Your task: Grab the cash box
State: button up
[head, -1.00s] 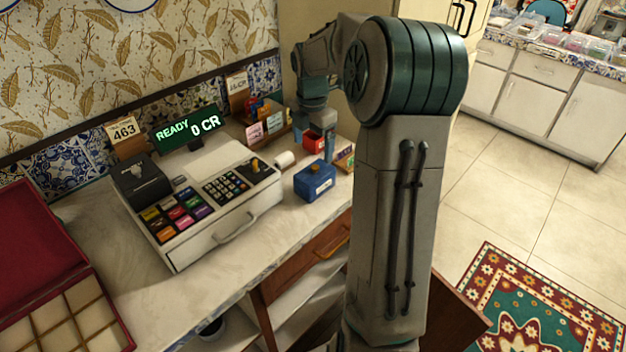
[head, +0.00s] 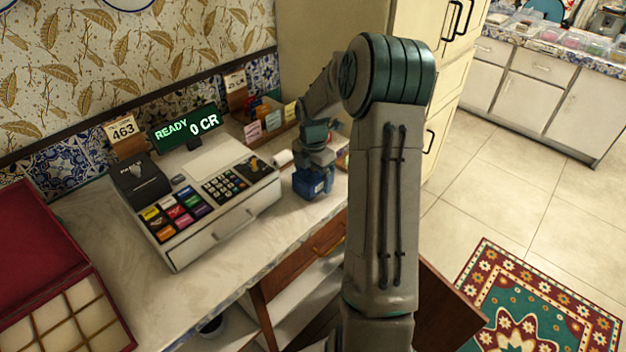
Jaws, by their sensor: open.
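The cash box (head: 312,187) is a small blue box on the counter, just right of the cash register. My gripper (head: 314,172) is lowered over its top from above and hides most of the lid. The jaws are open, and the fingers appear to be around or right at the upper part of the box. Whether they touch it cannot be told from this view. The box stands upright on the counter.
The cash register (head: 200,200) stands close on the left of the box. Card holders (head: 262,123) are behind it along the wall. The marble counter (head: 275,228) is bare in front. A red compartment case (head: 65,275) lies open at the far left.

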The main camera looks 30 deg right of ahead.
jog(key=shift+f, duration=0.65)
jog(key=c, duration=1.2)
jog(key=shift+r, duration=0.1)
